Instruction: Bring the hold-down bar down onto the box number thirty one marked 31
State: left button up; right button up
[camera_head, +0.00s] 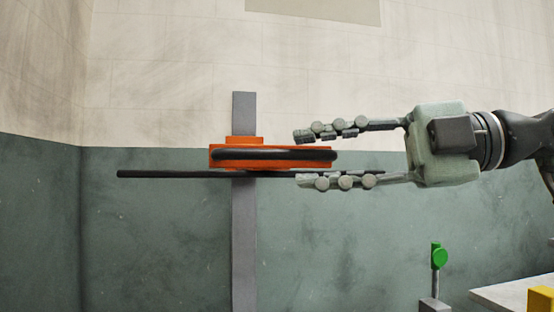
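The hold-down bar (165,174) is a long thin dark bar, level, running across a grey upright post. Just above it an orange carriage (245,141) sits on the post, with a thick black rounded handle (270,155) across its front. My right gripper (302,158) comes in from the right, its fingers spread apart. One finger is above and one below the right end of the handle, with visible gaps to it. The lower finger overlaps the bar in the picture; contact cannot be told. My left gripper and the box marked 31 do not show.
The grey post (244,250) runs down out of the picture. At the lower right stand a green knob (439,257) on a short stem, a pale tabletop (505,292) and part of a yellow object (541,299). The left side is clear in front of the wall.

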jog(key=x, duration=0.5)
jog(key=shift+a, duration=0.15)
grip_shut()
